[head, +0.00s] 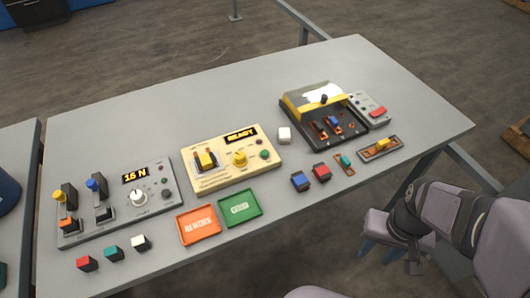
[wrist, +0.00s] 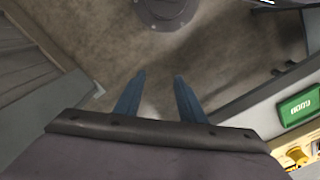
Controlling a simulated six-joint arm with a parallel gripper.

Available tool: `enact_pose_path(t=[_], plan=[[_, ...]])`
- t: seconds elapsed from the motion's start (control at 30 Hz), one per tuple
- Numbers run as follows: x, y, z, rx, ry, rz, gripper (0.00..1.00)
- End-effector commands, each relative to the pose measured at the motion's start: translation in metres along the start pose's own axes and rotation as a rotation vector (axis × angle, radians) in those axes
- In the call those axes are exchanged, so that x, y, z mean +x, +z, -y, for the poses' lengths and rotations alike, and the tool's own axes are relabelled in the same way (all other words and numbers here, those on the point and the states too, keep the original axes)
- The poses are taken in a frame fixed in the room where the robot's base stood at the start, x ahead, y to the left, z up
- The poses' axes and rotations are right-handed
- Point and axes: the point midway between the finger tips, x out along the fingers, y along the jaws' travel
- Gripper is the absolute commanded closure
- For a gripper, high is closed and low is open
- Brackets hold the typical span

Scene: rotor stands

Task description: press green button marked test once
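A cream control box (head: 232,160) with a lit READY display stands in the middle of the table, and a small green button (head: 265,154) is at its right end. The labels by both buttons are too small to read. My gripper (wrist: 160,77) is open and empty in the wrist view, with blue fingers apart over the floor. In the head view my arm is at the lower right, off the table's front edge, apart from both boxes.
An orange tray (head: 199,239) and a green tray (head: 258,207) lie before the cream box. Several small coloured blocks lie along the front of the grey table (head: 130,120). A dark fixture (head: 341,131) stands at the right. The table's back left is clear.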

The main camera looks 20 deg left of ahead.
Motion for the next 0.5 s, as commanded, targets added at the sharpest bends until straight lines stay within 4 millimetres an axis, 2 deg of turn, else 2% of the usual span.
enact_pose_path(t=[0.03,0.13,0.5], plan=[[0.0,0.0,0.0,0.0,0.0,0.0,0.77],[0.0,0.0,0.0,0.0,0.0,0.0,1.0],[0.0,0.0,0.0,0.0,0.0,0.0,1.0]])
